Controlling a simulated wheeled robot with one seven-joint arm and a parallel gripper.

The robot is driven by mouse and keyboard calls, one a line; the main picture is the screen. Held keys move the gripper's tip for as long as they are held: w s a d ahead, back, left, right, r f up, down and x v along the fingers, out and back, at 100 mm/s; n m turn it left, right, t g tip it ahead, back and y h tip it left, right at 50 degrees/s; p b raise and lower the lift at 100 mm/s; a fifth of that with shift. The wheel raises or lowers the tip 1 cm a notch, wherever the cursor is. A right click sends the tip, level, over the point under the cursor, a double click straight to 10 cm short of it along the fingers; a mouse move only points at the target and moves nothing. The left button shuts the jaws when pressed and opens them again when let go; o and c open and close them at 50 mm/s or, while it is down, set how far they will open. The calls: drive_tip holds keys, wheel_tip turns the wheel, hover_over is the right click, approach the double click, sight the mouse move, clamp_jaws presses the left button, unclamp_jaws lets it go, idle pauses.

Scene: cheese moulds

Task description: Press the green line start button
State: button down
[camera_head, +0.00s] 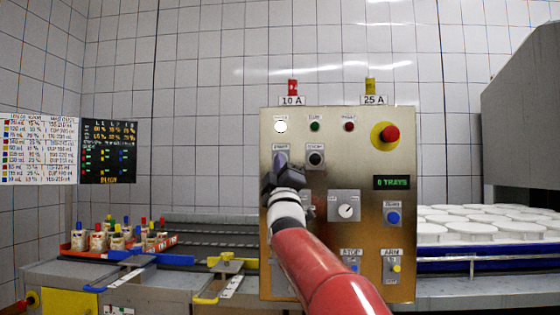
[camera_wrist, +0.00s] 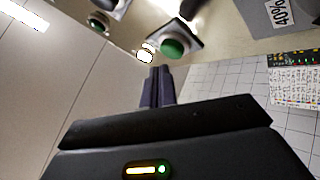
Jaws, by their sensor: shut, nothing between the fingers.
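The steel control panel (camera_head: 360,150) stands upright in front of me. My gripper's dark fingers (camera_wrist: 160,72) are shut and empty, pointing toward the panel. Their tips appear just below the green button in that picture. A small gap shows between them there, but I cannot tell the depth.
A black button (camera_head: 316,158) sits right of the start label. A red mushroom button (camera_head: 390,134) on yellow is at upper right. A white lamp (camera_head: 281,127) glows above the start label. The display (camera_head: 392,182) reads "0 TRAYS". White moulds (camera_head: 460,230) stand at the right.

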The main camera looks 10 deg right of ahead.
drive_tip(key=shift+w, duration=0.15)
drive_tip(key=shift+w+d, duration=0.15)
drive_tip(key=shift+w, duration=0.15)
